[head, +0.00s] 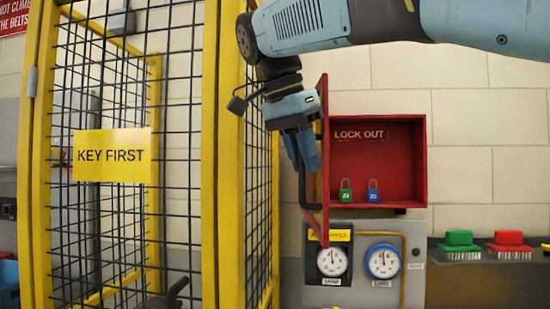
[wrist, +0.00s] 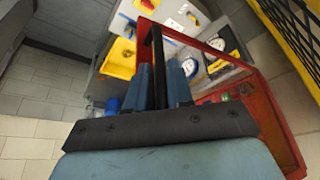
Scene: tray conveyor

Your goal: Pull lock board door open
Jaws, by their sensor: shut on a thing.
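The red lock board door (head: 325,170) stands swung open at the left side of the red lock-out box (head: 421,160), seen nearly edge-on in the head view. Its black handle (head: 303,190) juts out to the left. My gripper (head: 306,160) is shut on the handle, left of the door. In the wrist view the black handle (wrist: 157,48) runs between the two blue fingers of my gripper (wrist: 161,76). The door's red frame (wrist: 268,98) shows to the right there. A green padlock (head: 345,194) and a blue padlock (head: 373,194) are inside the box.
A yellow-framed mesh fence (head: 231,150) with a KEY FIRST sign (head: 112,156) stands close left of my gripper. Below the box is a grey panel with two gauges (head: 333,262). Green (head: 459,242) and red (head: 508,241) brushes lie on a shelf at right.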

